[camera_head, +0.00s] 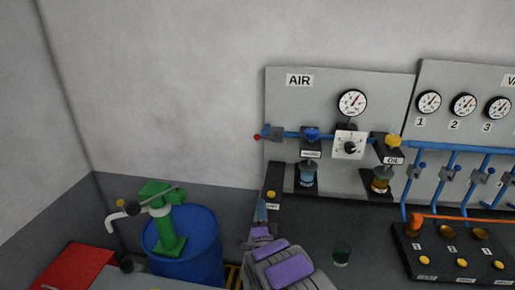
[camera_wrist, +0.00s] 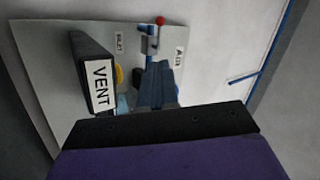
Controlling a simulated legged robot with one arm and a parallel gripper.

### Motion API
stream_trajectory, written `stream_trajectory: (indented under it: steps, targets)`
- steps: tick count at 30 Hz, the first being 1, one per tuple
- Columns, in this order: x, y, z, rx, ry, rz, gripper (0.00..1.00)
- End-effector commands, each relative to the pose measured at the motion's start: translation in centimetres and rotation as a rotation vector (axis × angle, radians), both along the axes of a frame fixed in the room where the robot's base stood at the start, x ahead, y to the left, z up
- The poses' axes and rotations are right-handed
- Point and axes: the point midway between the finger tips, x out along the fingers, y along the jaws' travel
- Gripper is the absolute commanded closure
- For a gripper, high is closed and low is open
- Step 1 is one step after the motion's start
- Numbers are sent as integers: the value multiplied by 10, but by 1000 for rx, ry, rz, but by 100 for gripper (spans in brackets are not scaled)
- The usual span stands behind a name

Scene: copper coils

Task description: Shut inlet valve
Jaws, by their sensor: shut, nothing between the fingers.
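The inlet valve is a small grey body (camera_head: 276,133) on the blue pipe at the left edge of the AIR panel. Its red-tipped handle (camera_head: 257,137) points left in the head view. In the wrist view the red ball tip (camera_wrist: 160,20) shows at the top, near the INLET label (camera_wrist: 119,45). My gripper (camera_head: 261,213) is below the valve, in front of the panel's lower left edge and apart from the handle. Its narrow grey-blue fingers also show in the wrist view (camera_wrist: 157,83), together and empty. They hide part of the panel behind them.
A black VENT block (camera_wrist: 95,75) with a yellow button (camera_head: 271,194) is close beside my fingers. The AIR panel (camera_head: 330,85) also carries a gauge (camera_head: 352,102). A blue drum (camera_head: 195,250) with a green pump (camera_head: 163,215) stands at lower left.

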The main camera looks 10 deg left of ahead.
Motion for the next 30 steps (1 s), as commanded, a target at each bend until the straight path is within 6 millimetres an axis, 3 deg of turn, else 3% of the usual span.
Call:
stream_trajectory:
  steps: [8,30]
  targets:
    - [11,2,7,1,-2,-1,100]
    - [108,21,69,2,-1,-1,100]
